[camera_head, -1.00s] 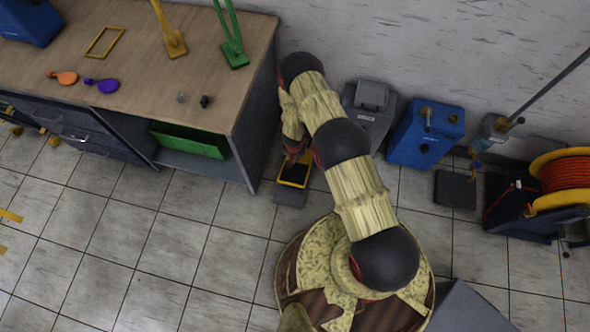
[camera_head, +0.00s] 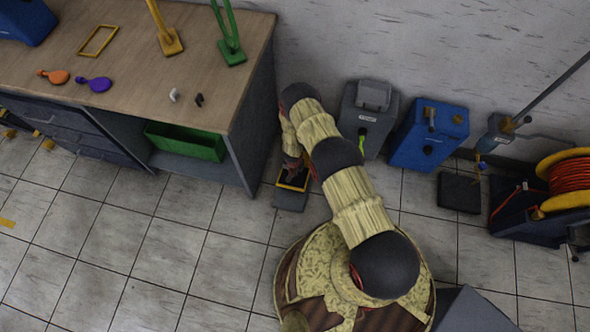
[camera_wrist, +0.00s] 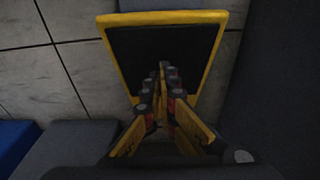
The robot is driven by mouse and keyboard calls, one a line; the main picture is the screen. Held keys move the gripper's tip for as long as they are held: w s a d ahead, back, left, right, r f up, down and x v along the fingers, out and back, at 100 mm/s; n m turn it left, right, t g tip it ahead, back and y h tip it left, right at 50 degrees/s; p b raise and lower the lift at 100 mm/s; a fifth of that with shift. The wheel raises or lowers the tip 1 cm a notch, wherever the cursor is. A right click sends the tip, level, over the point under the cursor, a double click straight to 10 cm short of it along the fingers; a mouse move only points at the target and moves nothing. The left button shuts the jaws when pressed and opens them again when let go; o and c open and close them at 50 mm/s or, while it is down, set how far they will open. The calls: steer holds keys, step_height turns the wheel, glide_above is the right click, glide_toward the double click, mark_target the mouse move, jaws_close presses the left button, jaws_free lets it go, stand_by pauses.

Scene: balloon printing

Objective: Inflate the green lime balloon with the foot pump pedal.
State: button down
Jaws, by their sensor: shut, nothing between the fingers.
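The foot pump pedal (camera_head: 299,184), a black pad in a yellow frame, is on the floor beside the workbench. In the wrist view the pedal (camera_wrist: 128,52) fills the upper middle. My gripper (camera_wrist: 167,72) is shut and empty, its fingertips over the black pad. I cannot tell whether they touch it. In the head view my gripper (camera_head: 296,165) is partly hidden by my arm. A small lime-green shape (camera_head: 362,140) shows on the front of the grey machine (camera_head: 369,97). It may be the green lime balloon, but it is too small to be sure.
The workbench (camera_head: 140,75) holds an orange balloon (camera_head: 57,76), a purple balloon (camera_head: 98,84) and upright stands. An orange hose reel (camera_head: 572,176) is far right.

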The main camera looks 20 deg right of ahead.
steer(key=shift+s+f, duration=0.1)
steer(key=shift+f, duration=0.25)
